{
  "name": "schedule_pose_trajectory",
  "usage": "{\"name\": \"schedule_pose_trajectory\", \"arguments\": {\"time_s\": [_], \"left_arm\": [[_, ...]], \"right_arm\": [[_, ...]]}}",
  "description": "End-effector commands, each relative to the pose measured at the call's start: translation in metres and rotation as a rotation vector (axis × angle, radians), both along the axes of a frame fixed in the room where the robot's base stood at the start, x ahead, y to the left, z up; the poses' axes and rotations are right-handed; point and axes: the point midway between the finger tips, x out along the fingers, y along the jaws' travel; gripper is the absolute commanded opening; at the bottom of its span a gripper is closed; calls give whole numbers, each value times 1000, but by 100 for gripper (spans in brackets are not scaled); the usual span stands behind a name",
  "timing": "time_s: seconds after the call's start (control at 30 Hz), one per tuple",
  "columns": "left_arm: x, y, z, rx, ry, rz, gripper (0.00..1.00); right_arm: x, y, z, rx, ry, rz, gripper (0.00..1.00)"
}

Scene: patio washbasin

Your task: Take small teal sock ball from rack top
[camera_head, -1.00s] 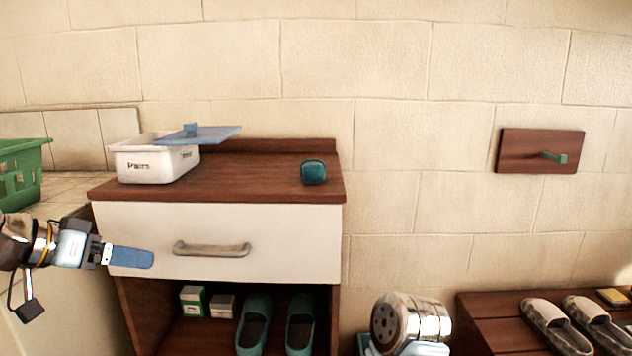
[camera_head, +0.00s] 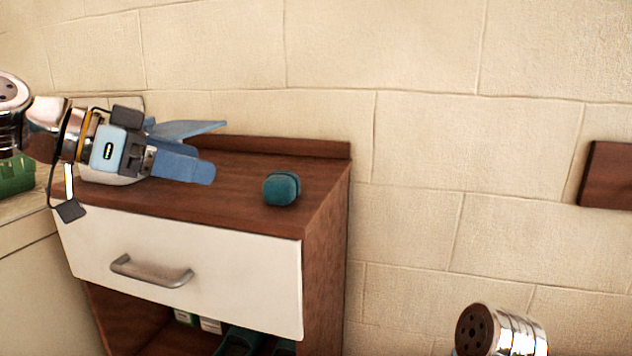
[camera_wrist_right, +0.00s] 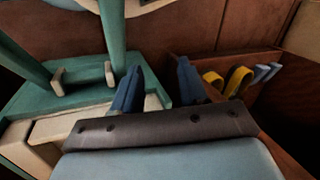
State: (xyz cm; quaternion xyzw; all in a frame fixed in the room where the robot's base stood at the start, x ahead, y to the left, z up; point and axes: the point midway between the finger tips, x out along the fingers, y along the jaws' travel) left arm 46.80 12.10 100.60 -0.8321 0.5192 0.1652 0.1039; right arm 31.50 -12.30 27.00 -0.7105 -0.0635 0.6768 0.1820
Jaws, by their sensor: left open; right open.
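The small teal sock ball (camera_head: 281,189) sits on the brown wooden rack top (camera_head: 322,172), close to its right front edge. My left gripper (camera_head: 208,172) is over the rack top, to the left of the sock ball and apart from it. Its blue fingers point right, towards the ball, and nothing shows between them. In the head view only a metal part of my right arm shows, at the lower right.
The rack has a closed white drawer (camera_head: 230,270) with a grey handle. A green basket (camera_head: 15,175) is at far left. A wooden wall plate (camera_head: 608,175) is at right.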

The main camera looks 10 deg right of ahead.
Motion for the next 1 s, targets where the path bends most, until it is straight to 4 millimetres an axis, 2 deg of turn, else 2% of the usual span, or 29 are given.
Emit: {"name": "schedule_pose_trajectory", "arguments": {"time_s": [0.33,0.57,0.8,1.0], "left_arm": [[26,-56,-27,1,3,-5,94],[34,-74,-35,1,3,-3,94],[46,-105,-52,2,3,-2,94],[50,-113,-56,1,1,-1,94]], "right_arm": [[0,0,-1,0,0,1,43],[0,0,-1,0,0,0,43],[0,0,1,0,1,1,43],[0,1,1,1,0,1,43]]}}
